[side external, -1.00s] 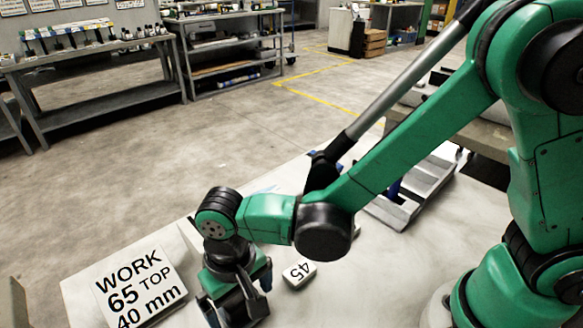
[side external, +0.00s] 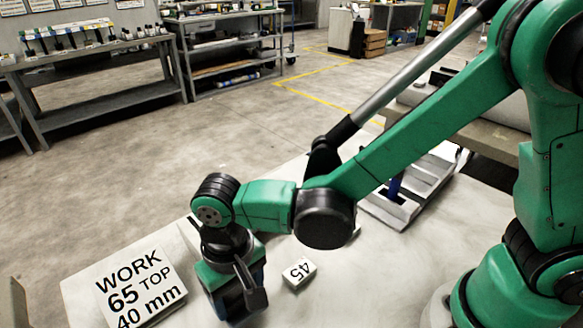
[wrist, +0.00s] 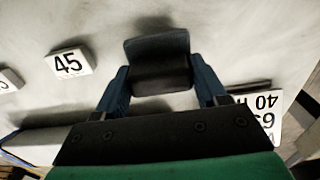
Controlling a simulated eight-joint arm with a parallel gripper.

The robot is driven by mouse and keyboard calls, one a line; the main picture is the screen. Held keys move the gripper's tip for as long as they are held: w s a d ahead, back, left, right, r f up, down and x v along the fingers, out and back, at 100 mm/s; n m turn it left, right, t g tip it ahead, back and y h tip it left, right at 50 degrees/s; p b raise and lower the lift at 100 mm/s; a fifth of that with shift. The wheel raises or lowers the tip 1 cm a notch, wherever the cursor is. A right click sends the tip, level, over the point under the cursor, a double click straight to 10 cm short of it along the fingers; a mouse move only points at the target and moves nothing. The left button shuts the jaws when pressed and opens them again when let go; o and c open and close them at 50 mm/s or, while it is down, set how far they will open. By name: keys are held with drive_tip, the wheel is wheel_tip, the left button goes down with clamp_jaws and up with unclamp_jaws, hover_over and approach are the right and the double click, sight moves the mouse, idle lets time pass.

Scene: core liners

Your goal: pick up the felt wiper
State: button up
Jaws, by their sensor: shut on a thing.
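A dark, block-shaped thing with a smooth rounded face, which I take for the felt wiper (wrist: 157,50), sits between the two blue fingers of my gripper (wrist: 160,78) in the wrist view. The fingers touch it on both sides and are shut on it. Its far end sticks out past the fingertips. In the side view my gripper (side external: 235,292) points down over the pale tabletop, between the work sign and the small 45 block. From there I cannot clearly tell the wiper from the dark gripper parts.
A white sign reading WORK 65 TOP 40 mm (side external: 140,288) stands left of my gripper. A small white block marked 45 (side external: 299,273) lies to its right. A grey slotted rack (side external: 408,200) stands further right. The tabletop (side external: 340,285) is clear around the 45 block.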

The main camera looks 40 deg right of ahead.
sight(238, 290)
wheel_tip(238, 290, up, 18)
drive_tip(key=shift+r, duration=0.15)
idle(0.3)
